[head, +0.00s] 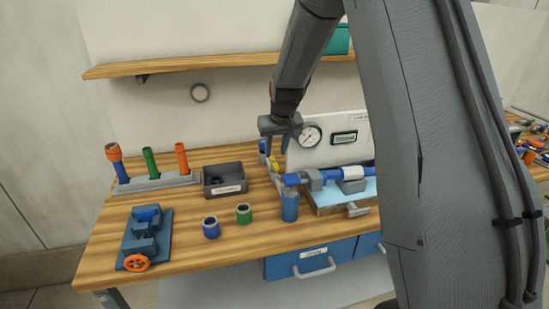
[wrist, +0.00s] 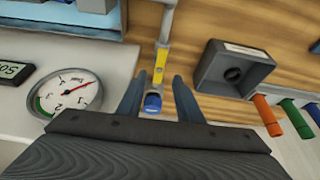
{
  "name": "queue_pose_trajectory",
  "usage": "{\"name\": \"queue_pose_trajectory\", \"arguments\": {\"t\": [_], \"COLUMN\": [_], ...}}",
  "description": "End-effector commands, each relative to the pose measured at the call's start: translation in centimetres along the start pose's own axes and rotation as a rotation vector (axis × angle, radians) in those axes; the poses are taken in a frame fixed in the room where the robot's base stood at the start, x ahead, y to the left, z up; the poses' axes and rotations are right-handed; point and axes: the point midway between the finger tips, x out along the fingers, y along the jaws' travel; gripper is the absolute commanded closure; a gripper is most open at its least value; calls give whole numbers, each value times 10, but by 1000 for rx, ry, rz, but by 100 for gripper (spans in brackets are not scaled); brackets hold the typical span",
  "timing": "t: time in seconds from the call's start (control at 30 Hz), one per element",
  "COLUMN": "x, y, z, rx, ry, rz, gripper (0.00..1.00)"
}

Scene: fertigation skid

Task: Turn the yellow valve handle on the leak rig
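The yellow valve handle (head: 274,164) is at the left end of the leak rig (head: 352,173), beside the gauge panel. In the wrist view the yellow handle (wrist: 159,66) runs up the picture, with a blue round part (wrist: 152,103) at its near end. My gripper (head: 274,149) is above the handle in the head view. In the wrist view my gripper (wrist: 160,84) is open, one finger on each side of the handle, with gaps visible. I cannot tell how deep the fingertips reach.
The gauge (head: 310,137) and a digital display (head: 344,137) are on the white panel right of my gripper. A dark bin (head: 224,180) is left, and a blue cup (head: 290,206) stands in front. A vise (head: 146,238) is at the front left. A wooden shelf (head: 190,64) is above.

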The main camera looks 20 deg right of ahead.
Motion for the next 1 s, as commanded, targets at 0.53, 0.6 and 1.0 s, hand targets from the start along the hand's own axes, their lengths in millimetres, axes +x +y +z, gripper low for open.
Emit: {"name": "queue_pose_trajectory", "arguments": {"t": [0.53,0.6,1.0], "x": [-29,-29,-38], "y": [0,0,-2], "z": [0,0,9], "rx": [0,0,1], "ry": [-1,-1,-9], "rz": [0,0,0], "gripper": [67,67,67]}}
